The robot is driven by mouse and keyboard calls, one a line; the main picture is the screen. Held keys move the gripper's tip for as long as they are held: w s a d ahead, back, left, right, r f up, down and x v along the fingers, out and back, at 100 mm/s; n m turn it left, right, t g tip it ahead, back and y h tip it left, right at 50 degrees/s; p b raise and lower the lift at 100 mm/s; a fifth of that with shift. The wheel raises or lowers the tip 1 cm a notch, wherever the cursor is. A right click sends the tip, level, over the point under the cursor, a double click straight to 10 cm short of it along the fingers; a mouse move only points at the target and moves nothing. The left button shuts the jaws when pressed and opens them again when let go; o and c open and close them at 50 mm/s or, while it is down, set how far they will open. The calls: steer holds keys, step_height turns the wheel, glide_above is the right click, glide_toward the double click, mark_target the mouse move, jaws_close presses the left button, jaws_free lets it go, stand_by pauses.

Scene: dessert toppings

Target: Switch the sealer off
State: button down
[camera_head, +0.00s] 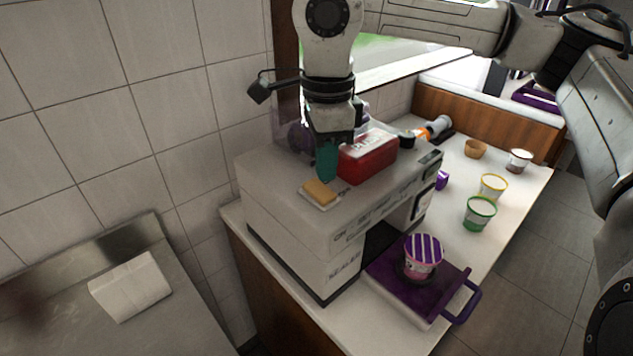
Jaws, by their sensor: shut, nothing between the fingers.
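The sealer (285,225) is a big pale machine on the counter, with its name lettered low on the front. A yellow switch (318,191) on a small white plate sits on its top, near the left end; I cannot tell which way it is set. My gripper (326,176), with teal fingers, points down just behind the switch. Its fingers are shut and hold nothing. The tips appear close to the switch; I cannot tell whether they touch it.
A red box (368,160) stands on the sealer, right beside my gripper. A purple tray (397,290) with a handle juts from the front and holds a striped-lid cup (423,252). Green-rimmed (480,214) and yellow-rimmed (493,187) cups stand on the right. Tiled wall (110,90) is at left.

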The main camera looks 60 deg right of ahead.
mark_target(326, 194)
step_height(326, 194, up, 4)
steer(key=shift+f+p, duration=0.1)
steer(key=shift+p, duration=0.7)
